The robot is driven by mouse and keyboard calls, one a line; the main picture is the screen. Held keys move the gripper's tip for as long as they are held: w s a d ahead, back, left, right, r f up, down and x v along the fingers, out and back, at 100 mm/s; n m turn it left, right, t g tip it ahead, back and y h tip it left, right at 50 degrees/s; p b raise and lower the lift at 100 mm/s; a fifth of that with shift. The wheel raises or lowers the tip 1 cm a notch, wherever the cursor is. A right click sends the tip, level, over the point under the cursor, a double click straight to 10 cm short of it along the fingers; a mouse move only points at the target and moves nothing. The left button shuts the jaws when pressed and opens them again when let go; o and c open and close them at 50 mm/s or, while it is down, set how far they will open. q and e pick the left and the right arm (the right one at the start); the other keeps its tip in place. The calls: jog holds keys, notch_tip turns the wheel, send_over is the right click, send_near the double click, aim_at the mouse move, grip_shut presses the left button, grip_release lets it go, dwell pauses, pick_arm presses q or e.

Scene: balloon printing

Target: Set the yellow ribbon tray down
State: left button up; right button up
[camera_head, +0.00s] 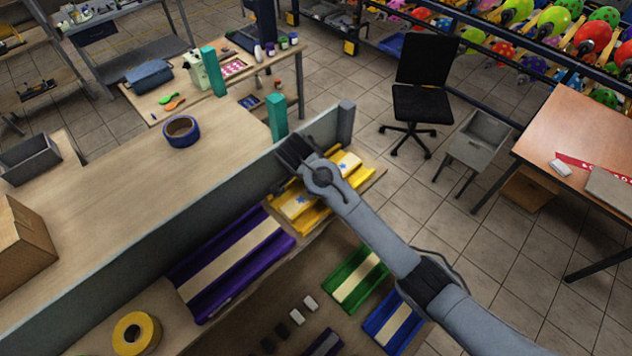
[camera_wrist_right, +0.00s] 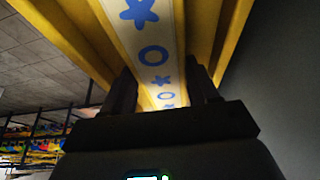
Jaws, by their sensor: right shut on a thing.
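The yellow ribbon tray (camera_head: 307,219) is a long yellow channel with a cream ribbon strip printed with blue shapes. It lies near the right end of the grey divider wall, beyond the purple tray. My right gripper (camera_head: 294,152) is at its divider-side end, and the arm covers part of it. In the right wrist view the tray (camera_wrist_right: 205,25) fills the top, and my right gripper (camera_wrist_right: 163,85) is shut on it, one finger on each side of the ribbon strip. Whether its underside touches the surface below cannot be told. My left gripper is not in view.
A purple ribbon tray (camera_head: 226,262) lies beside the yellow one. Green (camera_head: 356,277) and blue (camera_head: 393,322) trays lie lower down. The grey divider wall (camera_head: 175,235) runs close behind the tray. A yellow tape roll (camera_head: 136,333) is at lower left.

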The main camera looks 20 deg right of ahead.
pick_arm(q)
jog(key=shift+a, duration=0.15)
pick_arm(e)
jog(key=shift+f, duration=0.1)
jog(key=o, duration=1.3)
jog(key=shift+f, duration=0.1)
